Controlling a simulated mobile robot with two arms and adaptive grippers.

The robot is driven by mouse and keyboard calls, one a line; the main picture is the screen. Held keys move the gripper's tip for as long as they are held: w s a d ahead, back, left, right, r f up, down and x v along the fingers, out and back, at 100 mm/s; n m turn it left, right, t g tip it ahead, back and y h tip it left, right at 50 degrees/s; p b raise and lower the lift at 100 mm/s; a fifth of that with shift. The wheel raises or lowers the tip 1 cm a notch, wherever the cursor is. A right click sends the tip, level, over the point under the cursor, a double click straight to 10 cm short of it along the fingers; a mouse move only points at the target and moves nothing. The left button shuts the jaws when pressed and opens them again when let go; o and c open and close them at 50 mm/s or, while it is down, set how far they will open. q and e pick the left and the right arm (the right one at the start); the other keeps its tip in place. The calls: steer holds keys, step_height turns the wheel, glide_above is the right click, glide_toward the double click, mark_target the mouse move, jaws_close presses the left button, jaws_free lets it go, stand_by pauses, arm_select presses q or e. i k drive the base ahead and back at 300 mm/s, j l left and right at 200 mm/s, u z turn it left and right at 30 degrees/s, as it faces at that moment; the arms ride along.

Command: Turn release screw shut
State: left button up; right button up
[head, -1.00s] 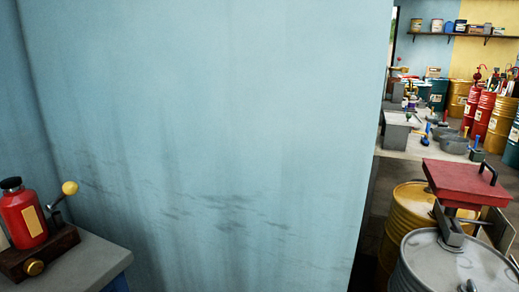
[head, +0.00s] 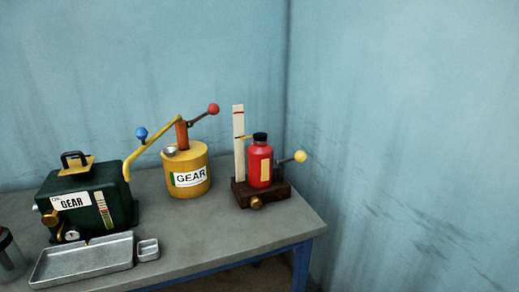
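A small red bottle-shaped device (head: 260,166) with a black cap stands on a dark brown base (head: 279,194) at the right end of the bench. A brass knob (head: 256,202) on the front of that base looks like the release screw. I cannot tell from here how far it is turned. A lever with a yellow ball (head: 300,156) sticks out to the right of the red body. A pale upright strip (head: 239,145) with red marks stands just left of it. Neither of my grippers is in view.
The grey bench (head: 225,235) has a blue frame. A yellow GEAR can (head: 188,170) with a red-knobbed handle and a dark green GEAR box (head: 86,203) stand left. A metal tray (head: 82,262) and a small metal dish (head: 148,250) lie in front. Blue walls meet behind.

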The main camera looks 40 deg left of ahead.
mark_target(255, 202)
steer(key=u, duration=0.7)
